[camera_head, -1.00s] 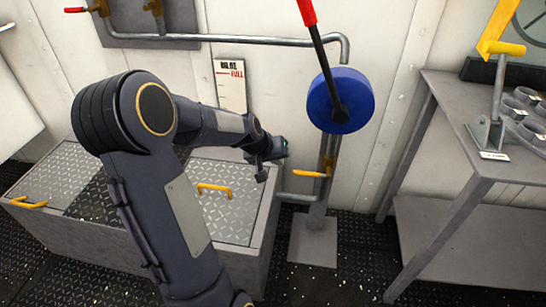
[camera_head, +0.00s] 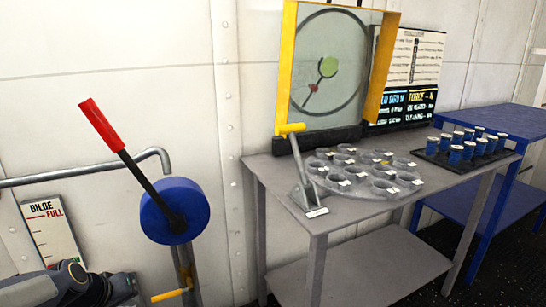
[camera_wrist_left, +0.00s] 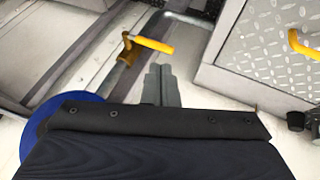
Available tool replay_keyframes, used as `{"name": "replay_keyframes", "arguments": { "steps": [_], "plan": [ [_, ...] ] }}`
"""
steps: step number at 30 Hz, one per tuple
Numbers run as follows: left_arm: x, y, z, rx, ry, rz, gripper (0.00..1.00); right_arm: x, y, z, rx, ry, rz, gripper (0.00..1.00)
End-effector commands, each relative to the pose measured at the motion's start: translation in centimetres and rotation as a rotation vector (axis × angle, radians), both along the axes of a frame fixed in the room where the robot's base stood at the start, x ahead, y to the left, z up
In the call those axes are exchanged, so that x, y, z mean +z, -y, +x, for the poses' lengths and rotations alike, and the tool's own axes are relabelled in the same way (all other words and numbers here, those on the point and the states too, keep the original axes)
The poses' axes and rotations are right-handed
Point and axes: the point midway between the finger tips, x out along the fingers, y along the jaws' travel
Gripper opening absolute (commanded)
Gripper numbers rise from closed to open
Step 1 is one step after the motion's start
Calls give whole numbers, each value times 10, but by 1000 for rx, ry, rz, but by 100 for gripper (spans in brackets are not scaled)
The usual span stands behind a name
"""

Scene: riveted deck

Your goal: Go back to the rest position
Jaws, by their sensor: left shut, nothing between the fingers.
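My left arm (camera_head: 60,285) comes in at the bottom left of the head view, low in front of the wall. In the left wrist view the left gripper (camera_wrist_left: 160,75) has its fingers together with nothing between them. They point toward a yellow-handled valve (camera_wrist_left: 148,45) on a pipe and are apart from it in the picture. The blue wheel (camera_head: 174,210) with the red-gripped lever (camera_head: 102,125) stands right of my arm. My right gripper is in neither view.
A grey table (camera_head: 330,220) holds a round tray of cups (camera_head: 365,175) and a yellow-handled lever (camera_head: 300,170). A blue table (camera_head: 500,125) stands farther right. A bilge gauge (camera_head: 50,230) is on the wall. A tread-plate box (camera_wrist_left: 265,50) is beside the valve.

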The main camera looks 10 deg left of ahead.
Motion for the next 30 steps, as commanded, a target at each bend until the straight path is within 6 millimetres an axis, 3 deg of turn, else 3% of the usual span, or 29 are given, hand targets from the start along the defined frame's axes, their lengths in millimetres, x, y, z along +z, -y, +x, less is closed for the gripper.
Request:
{"name": "replay_keyframes", "arguments": {
  "steps": [1, 3, 6, 12, 19, 21, 30],
  "plan": [
    [19, 25, -14, -50, 12, 3, 0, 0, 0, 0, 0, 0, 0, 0],
    [36, 60, -41, -122, 12, 2, 0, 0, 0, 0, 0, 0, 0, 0],
    [48, 99, -81, -210, 7, -2, 0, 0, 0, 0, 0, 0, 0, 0],
    [50, 144, -143, -331, -1, -9, 0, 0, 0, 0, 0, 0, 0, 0],
    [36, 175, -198, -439, -7, -12, 0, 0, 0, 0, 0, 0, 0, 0],
    [60, 175, -198, -438, -12, -14, 0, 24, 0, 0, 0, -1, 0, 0],
    [130, 174, -197, -435, -12, -13, 0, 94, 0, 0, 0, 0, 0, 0]
  ]
}}
